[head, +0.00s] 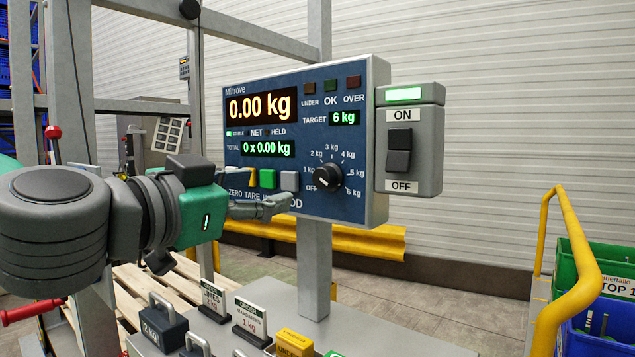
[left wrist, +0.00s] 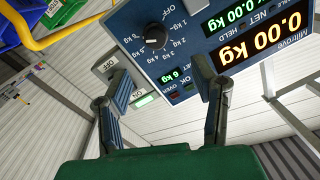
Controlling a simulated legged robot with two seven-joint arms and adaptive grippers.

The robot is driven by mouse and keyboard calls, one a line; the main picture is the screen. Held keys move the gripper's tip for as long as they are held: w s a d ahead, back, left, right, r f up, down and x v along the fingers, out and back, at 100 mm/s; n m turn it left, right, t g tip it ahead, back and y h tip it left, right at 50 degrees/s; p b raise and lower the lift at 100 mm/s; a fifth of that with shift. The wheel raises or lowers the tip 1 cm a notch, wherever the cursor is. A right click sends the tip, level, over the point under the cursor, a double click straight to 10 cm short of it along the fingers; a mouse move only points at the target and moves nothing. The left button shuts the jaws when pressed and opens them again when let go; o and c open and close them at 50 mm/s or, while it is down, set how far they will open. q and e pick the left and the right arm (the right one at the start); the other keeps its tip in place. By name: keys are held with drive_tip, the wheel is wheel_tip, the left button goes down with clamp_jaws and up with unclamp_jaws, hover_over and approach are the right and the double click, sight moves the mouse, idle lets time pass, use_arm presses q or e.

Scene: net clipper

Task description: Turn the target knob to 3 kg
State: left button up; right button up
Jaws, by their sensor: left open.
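The black target knob (head: 327,177) sits at the lower right of the blue scale panel (head: 240,182), ringed by marks from OFF through 1 kg to 6 kg. The target display (head: 345,118) reads 6 kg. The knob's exact pointer direction is too small to tell. My left gripper (head: 276,204) is in front of the panel's lower part, left of the knob and apart from it. In the left wrist view, the gripper (left wrist: 163,78) is open and empty, and the knob (left wrist: 155,37) shows beyond its fingertips. My right gripper is not in view.
A grey ON/OFF switch box (head: 412,140) with a lit green lamp is right of the panel. Labelled weights (head: 160,326) stand on the platform below. A yellow rail (head: 572,270) and green and blue crates (head: 598,262) are at right.

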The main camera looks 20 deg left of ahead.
use_arm(q)
drive_tip(key=w+a+p, duration=0.1)
drive_tip(key=p, duration=0.6)
approach(321, 178)
drive_tip(key=w+d, duration=0.2)
drive_tip(key=x, duration=0.3)
drive_tip(key=a+x, duration=0.1)
drive_tip(key=shift+w+d+b, duration=0.15)
drive_tip(key=shift+w+b, duration=0.25)
drive_tip(key=shift+w, duration=0.1)
drive_tip(key=w, duration=0.1)
drive_tip(key=w+a, duration=0.1)
drive_tip(key=shift+w+a, duration=0.25)
drive_tip(key=shift+a, duration=0.1)
drive_tip(key=d, duration=0.1)
drive_tip(key=w+d, duration=0.1)
drive_tip(key=d, duration=0.1)
drive_tip(key=shift+d, duration=0.3)
drive_tip(key=shift+c, duration=0.8)
drive_tip(key=shift+s, duration=0.1)
drive_tip(key=c, duration=0.7)
drive_tip(key=shift+s+a+f, duration=0.1)
drive_tip(key=shift+s+a, duration=0.05)
drive_tip(key=shift+a, duration=1)
drive_tip(key=shift+c, duration=1.3)
drive_tip(key=shift+s+d, duration=0.1)
drive_tip(key=shift+d, duration=0.2)
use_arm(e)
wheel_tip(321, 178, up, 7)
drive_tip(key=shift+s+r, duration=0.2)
